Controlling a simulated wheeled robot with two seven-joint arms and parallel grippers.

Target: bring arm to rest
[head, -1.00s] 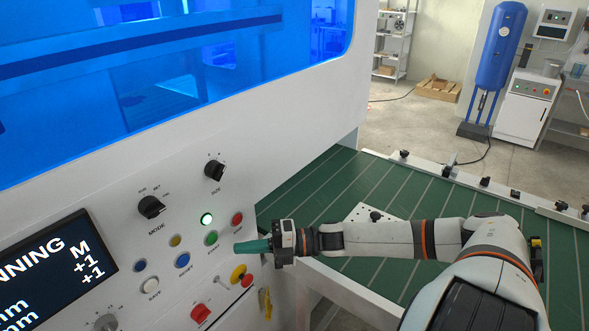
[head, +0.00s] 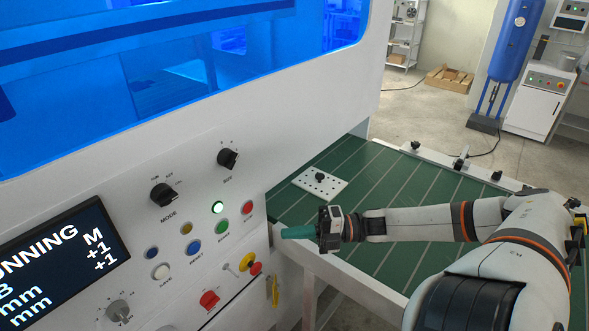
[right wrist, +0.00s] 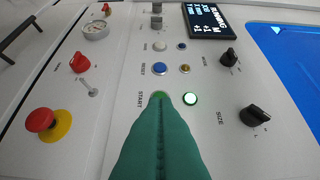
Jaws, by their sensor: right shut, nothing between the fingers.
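My right gripper (head: 284,232) has green fingers pressed together with nothing between them. In the head view it points left at the machine's control panel (head: 130,235), with a gap between its tips and the panel. In the right wrist view the shut fingers (right wrist: 160,110) point at the panel, their tips overlapping the green START button (right wrist: 160,95). The START button also shows in the head view (head: 222,227), left of the fingertips. A lit white-green lamp (head: 217,208) glows above it. My left gripper is not in view.
The panel carries a display (head: 62,252), black knobs (head: 163,194) and a red emergency button (right wrist: 40,118) on yellow. A green conveyor table (head: 380,185) with a white perforated plate (head: 320,183) lies beside and below my right arm. Open floor is beyond.

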